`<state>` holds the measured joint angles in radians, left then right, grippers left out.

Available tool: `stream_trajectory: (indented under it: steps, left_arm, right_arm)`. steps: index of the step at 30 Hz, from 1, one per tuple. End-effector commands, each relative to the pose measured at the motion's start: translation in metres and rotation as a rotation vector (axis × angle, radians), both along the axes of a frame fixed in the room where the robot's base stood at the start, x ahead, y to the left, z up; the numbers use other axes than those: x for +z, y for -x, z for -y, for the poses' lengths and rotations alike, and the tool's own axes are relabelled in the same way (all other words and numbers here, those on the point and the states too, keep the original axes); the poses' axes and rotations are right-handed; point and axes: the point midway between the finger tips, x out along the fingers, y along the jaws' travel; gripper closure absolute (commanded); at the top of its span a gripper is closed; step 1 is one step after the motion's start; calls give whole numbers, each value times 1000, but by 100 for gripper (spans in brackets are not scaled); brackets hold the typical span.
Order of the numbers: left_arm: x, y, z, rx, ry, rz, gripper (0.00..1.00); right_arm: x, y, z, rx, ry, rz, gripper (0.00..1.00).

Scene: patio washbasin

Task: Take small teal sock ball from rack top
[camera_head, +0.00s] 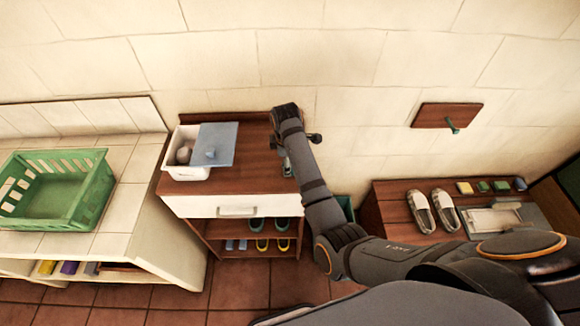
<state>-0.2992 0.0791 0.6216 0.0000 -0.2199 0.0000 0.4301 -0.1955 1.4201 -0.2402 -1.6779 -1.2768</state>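My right arm comes in from the right and reaches over the brown wooden top of the rack (250,180). My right gripper (287,168) points down at the right part of that top, just below the wrist. It is small and dark, partly covered by my forearm, and I cannot tell whether its fingers are open or hold something. I cannot make out a teal sock ball on the rack top; the area around the gripper is partly hidden by my arm. My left gripper is not in view.
A white box (187,174) with pale round items and a blue-grey lid (221,140) stands on the rack's left. A green basket (62,200) sits on the tiled counter. Shoes (421,212) and small blocks (465,188) stand on the right bench. A wall hook (453,125) sticks out.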

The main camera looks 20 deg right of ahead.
Motion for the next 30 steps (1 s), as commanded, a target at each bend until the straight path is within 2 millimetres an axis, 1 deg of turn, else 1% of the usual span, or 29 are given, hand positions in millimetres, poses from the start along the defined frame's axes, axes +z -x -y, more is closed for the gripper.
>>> stream_trajectory:
  steps: [2, 5, 8, 9, 12, 15, 20, 23, 30]
  left_arm:
    - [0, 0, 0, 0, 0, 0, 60]
    - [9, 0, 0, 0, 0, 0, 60]
    - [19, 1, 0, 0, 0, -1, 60]
    - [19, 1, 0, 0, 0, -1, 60]
    - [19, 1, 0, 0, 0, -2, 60]
    - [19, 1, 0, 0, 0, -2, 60]
    - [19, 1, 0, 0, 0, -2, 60]
    - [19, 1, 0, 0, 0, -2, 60]
    - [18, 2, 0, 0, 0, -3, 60]
  right_arm:
    - [-1, 0, 0, 0, 0, 0, 22]
    - [-8, -2, 3, 0, 2, -4, 22]
    - [-24, -5, 8, -1, 2, -4, 22]
    - [-32, -7, 8, -1, 1, -3, 22]
    - [-46, -10, 8, 0, 1, -1, 22]
    - [-51, -11, 8, -1, 0, 2, 22]
    - [-51, -10, 8, -1, 0, 2, 22]
    - [-51, -10, 8, -1, 0, 1, 35]
    - [-51, -10, 8, -1, 0, 1, 67]
